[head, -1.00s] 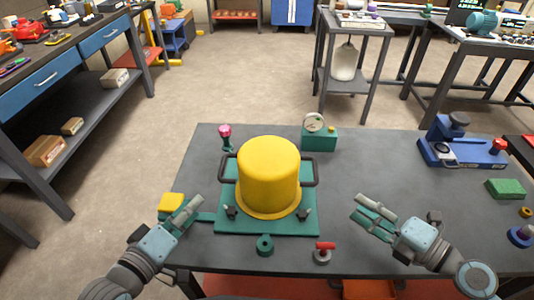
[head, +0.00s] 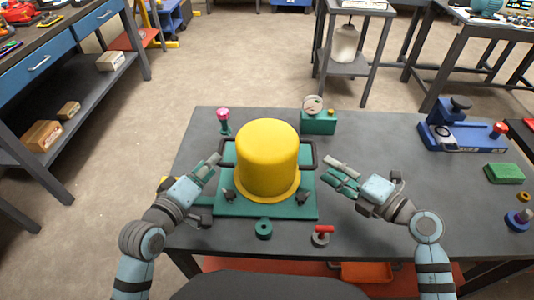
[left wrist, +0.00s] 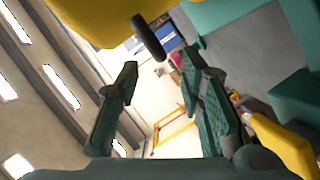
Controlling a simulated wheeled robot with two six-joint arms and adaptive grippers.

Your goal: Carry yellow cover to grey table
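The yellow cover (head: 267,155) stands upright on a green base plate (head: 240,207) on the grey table (head: 400,220), with a dark handle on each side. My left gripper (head: 215,169) is open just left of the cover, close to its left handle. In the left wrist view the cover (left wrist: 110,20) fills the top, and its dark handle (left wrist: 149,37) shows beyond the open fingers (left wrist: 165,110). My right gripper (head: 342,172) is open and empty to the right of the cover, a short gap from its right handle (head: 311,153).
A green gauge block (head: 319,123) and a pink-topped tool (head: 223,118) stand behind the cover. A green ring (head: 263,229) and a red-handled part (head: 321,236) lie in front. A blue fixture (head: 460,138) stands at right. The table between is clear.

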